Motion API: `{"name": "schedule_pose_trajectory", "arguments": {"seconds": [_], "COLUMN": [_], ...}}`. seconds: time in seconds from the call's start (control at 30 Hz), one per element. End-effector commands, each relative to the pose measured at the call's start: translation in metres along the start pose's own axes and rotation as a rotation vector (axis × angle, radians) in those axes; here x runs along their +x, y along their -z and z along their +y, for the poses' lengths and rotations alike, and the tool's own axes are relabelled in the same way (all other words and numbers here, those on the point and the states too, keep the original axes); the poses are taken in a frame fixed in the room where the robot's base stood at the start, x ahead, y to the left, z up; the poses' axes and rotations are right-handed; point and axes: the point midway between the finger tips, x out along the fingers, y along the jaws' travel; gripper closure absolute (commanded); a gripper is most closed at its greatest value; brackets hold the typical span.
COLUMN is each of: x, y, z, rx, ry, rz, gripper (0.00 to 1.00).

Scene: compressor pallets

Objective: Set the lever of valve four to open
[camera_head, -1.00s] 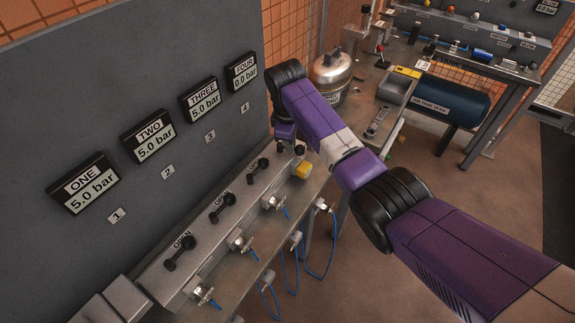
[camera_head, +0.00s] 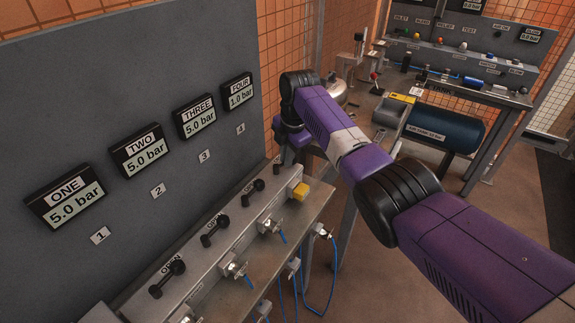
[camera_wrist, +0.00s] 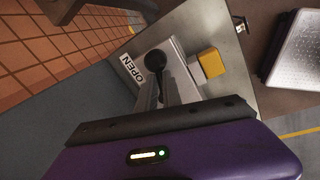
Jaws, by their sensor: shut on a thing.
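The lever of valve four is at the far end of the metal valve strip (camera_head: 196,258), mostly hidden by my gripper (camera_head: 288,155) in the head view. In the wrist view its round black knob (camera_wrist: 155,60) sticks out beyond the fingers of my gripper (camera_wrist: 162,88), which are shut on the lever. The knob is beside the OPEN label (camera_wrist: 131,69). The valve four display (camera_head: 238,91) reads 1.0 bar.
The black levers of valve one (camera_head: 168,278), valve two (camera_head: 215,230) and valve three (camera_head: 253,190) are nearer on the strip. Their displays read 5.0 bar. A yellow block (camera_head: 300,191) is close by my gripper. Blue hoses hang below the strip's front.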

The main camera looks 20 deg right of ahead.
Motion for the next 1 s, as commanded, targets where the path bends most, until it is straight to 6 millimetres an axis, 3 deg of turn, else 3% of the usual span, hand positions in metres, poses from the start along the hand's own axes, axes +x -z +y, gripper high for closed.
{"name": "schedule_pose_trajectory", "arguments": {"seconds": [0.4,1.0], "x": [0.0034,0.0017], "y": [0.0001,0.0007], "z": [0.0090,0.0111], "rx": [-0.246,-0.306], "ry": [-0.002,-0.001], "rz": [0.049,0.061], "gripper": [1.00,1.00]}}
